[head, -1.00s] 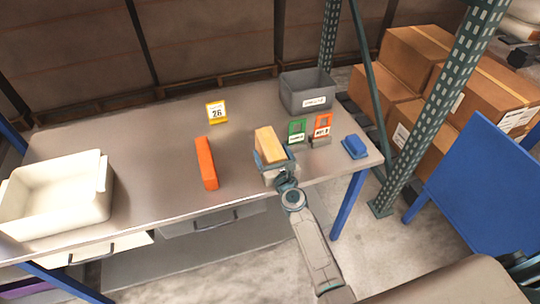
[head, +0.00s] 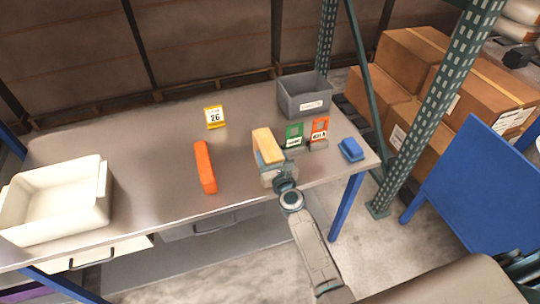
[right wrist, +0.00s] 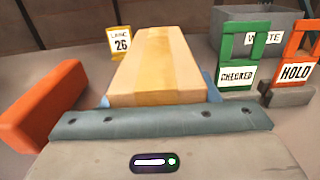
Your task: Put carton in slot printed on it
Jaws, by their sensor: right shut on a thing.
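My left gripper is not in view.
On the table (head: 150,140), an orange bar (head: 205,167) lies left of the carton. A yellow sign (head: 214,116) reading 26 stands behind. A grey bin (head: 303,95), a blue block (head: 351,149) at the right edge and a white tub (head: 55,200) stand apart. A green post (head: 440,100) rises at right.

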